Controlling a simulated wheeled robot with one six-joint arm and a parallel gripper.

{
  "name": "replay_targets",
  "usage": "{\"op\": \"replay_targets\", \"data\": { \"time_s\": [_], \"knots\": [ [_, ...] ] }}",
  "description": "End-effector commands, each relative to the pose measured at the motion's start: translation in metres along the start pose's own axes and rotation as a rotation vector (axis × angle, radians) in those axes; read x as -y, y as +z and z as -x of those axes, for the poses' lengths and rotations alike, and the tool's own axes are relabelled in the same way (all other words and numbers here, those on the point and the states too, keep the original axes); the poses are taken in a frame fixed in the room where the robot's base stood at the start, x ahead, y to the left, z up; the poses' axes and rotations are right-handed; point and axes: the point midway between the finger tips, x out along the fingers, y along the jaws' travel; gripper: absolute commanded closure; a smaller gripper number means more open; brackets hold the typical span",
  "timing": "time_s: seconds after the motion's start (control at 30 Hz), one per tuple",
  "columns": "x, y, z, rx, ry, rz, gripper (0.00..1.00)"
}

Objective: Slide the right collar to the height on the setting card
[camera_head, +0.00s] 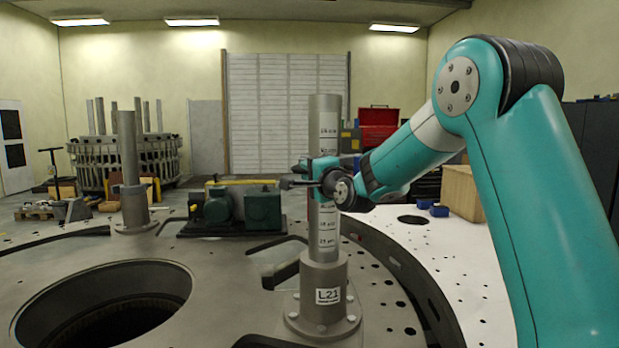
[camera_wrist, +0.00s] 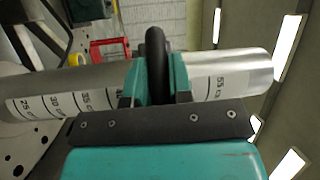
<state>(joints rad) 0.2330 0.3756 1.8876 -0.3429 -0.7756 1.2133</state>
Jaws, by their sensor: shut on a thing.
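The right post (camera_head: 327,232) stands upright with a printed cm scale and a base labelled L21. In the wrist view the post (camera_wrist: 233,72) lies sideways, with marks from 25 to 35 on the left and 55 on the right. My gripper (camera_head: 312,174) is at the post's middle. In the wrist view my gripper's teal fingers (camera_wrist: 155,80) are shut on the dark round collar (camera_wrist: 155,48), between the 35 and 55 marks. The gripper hides the marks there, so the exact collar height cannot be read. I cannot make out a setting card.
A green motor unit (camera_head: 235,207) sits behind the right post. A red tool chest (camera_head: 379,125) stands farther back. The air left of the right post is clear.

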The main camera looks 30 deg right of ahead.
Motion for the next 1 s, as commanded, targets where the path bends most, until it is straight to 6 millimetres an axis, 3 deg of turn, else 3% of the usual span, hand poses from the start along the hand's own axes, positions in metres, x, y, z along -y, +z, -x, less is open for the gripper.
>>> {"op": "replay_targets", "data": {
  "time_s": [0.3, 0.33, 0.4, 0.43, 0.77, 0.87, 1.0],
  "knots": [
    [0.002, -0.001, 0.000, -0.001, -0.004, 0.004, 1.00],
    [0.002, -0.001, 0.000, -0.001, -0.004, 0.004, 0.73],
    [0.002, -0.001, 0.000, -0.001, -0.003, 0.003, 0.57],
    [0.002, -0.001, 0.000, -0.001, -0.003, 0.003, 0.55],
    [0.000, 0.000, 0.004, -0.001, -0.001, 0.001, 0.55],
    [-0.002, -0.001, 0.016, -0.002, -0.001, 0.001, 0.55],
    [-0.003, -0.001, 0.047, -0.004, -0.003, 0.001, 0.55]
  ]
}}
